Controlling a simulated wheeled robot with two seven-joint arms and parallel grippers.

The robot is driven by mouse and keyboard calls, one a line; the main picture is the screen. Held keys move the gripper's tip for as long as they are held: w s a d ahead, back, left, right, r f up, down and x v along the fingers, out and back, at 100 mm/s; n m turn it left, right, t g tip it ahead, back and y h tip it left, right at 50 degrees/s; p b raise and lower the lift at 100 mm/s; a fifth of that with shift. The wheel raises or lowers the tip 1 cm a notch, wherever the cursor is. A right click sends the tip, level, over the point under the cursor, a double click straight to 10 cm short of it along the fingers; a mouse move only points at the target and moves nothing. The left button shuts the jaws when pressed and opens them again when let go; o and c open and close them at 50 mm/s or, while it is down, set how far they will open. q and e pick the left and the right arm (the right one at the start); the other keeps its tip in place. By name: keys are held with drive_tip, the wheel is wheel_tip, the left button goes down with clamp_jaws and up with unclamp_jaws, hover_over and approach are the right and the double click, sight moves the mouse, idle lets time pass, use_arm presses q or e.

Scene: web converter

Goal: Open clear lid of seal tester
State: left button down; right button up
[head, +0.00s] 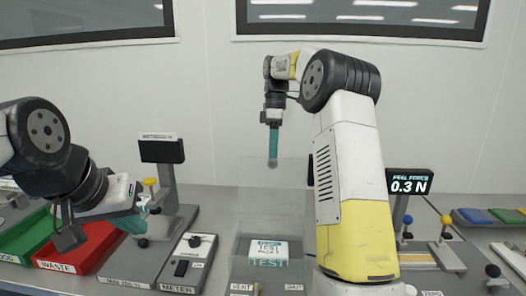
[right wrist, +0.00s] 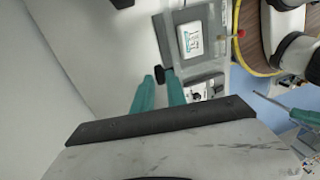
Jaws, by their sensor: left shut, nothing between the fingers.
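The seal tester (head: 232,270) stands on the bench in the middle of the head view, with a white TEST pouch (head: 268,250) on its bed. Its clear lid (head: 255,200) looks raised, a faint upright sheet behind the bed. My right gripper (head: 272,158) points down at the lid's top edge; whether it touches is unclear. My left gripper (head: 140,222) is shut and empty, left of the tester above the bench.
Left of the tester stand a meter (head: 187,262) and a post with a dark display (head: 161,151). A red waste bin (head: 75,254) and a green bin (head: 25,243) are farther left. The peel force display (head: 409,182) is to the right, behind my right arm.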

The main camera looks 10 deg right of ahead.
sight(275, 163)
drive_tip(key=o, duration=0.7)
drive_tip(key=shift+g, duration=0.6)
drive_tip(key=f, duration=0.4)
drive_tip(key=shift+s+d+f, duration=0.1)
drive_tip(key=shift+d, duration=0.1)
drive_tip(key=shift+t, duration=0.6)
drive_tip(key=r, duration=0.4)
drive_tip(key=w+r, duration=0.1)
drive_tip(key=r, duration=0.2)
drive_tip(key=w+r, duration=0.1)
drive_tip(key=r, duration=0.3)
drive_tip(key=shift+w+d+r, duration=0.2)
drive_tip(key=shift+d+r, duration=0.05)
drive_tip(key=shift+r, duration=0.1)
